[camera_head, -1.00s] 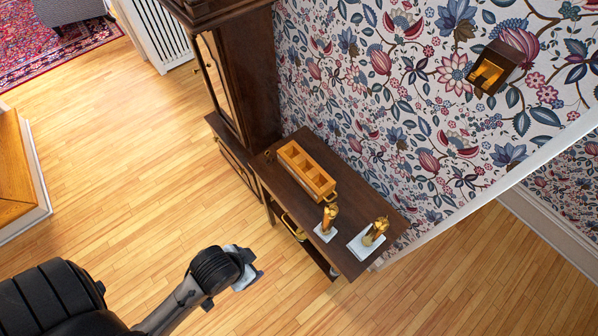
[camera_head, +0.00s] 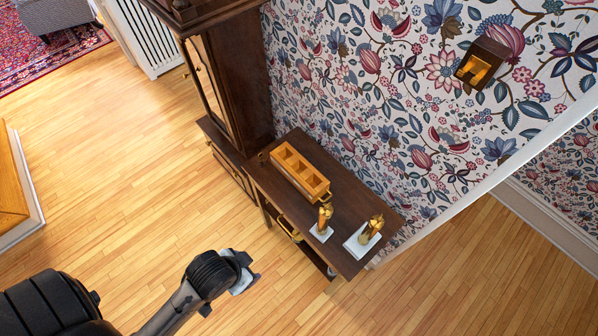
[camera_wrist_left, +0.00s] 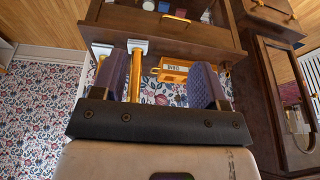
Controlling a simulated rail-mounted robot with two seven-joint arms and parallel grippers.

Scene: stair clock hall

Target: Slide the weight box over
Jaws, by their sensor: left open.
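The weight box (camera_head: 299,172) is a long, open wooden box with several compartments and a brass handle at its near end. It sits on the dark wooden table (camera_head: 346,192) against the wall. In the left wrist view the box's handle end (camera_wrist_left: 174,68) shows beyond and between my finger pads, with a small label. My left gripper (camera_head: 242,271) is open and empty, left of the table's near end and apart from the box. It also shows in the left wrist view (camera_wrist_left: 160,78). My right gripper is not in view.
Two brass figures on white bases, one nearer the box (camera_head: 325,216) and one at the table's near corner (camera_head: 371,229), stand past the box's handle end. A tall clock case (camera_head: 232,90) stands at the far end. A small box (camera_head: 482,63) hangs on the wall. Wooden floor lies clear left.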

